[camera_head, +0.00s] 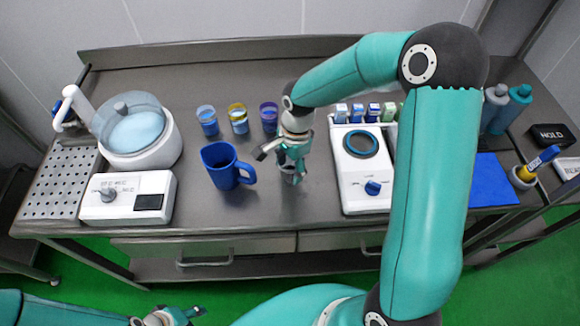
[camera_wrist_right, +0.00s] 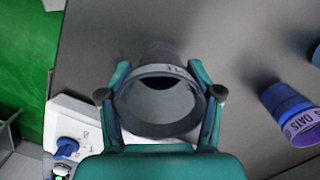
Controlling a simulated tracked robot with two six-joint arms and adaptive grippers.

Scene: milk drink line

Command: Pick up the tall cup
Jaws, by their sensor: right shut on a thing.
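The tall cup is a grey, see-through cup (camera_wrist_right: 155,112), seen from above in the right wrist view with its open rim toward the camera. My right gripper (camera_wrist_right: 160,93) is shut on it, one finger on each side of its wall. In the head view my right gripper (camera_head: 291,153) points down over the middle of the table and hides most of the cup. I cannot tell whether the cup's base touches the table. My left gripper (camera_head: 168,316) is low at the bottom edge, away from the table, and its jaws are unclear.
A blue mug (camera_head: 222,170) stands left of my right gripper. Several small ingredient cups (camera_head: 238,120) stand behind it. A white machine with a round plate (camera_head: 362,176) is close on the right. A lidded white bowl machine (camera_head: 138,135) is far left. The front middle table (camera_head: 265,208) is clear.

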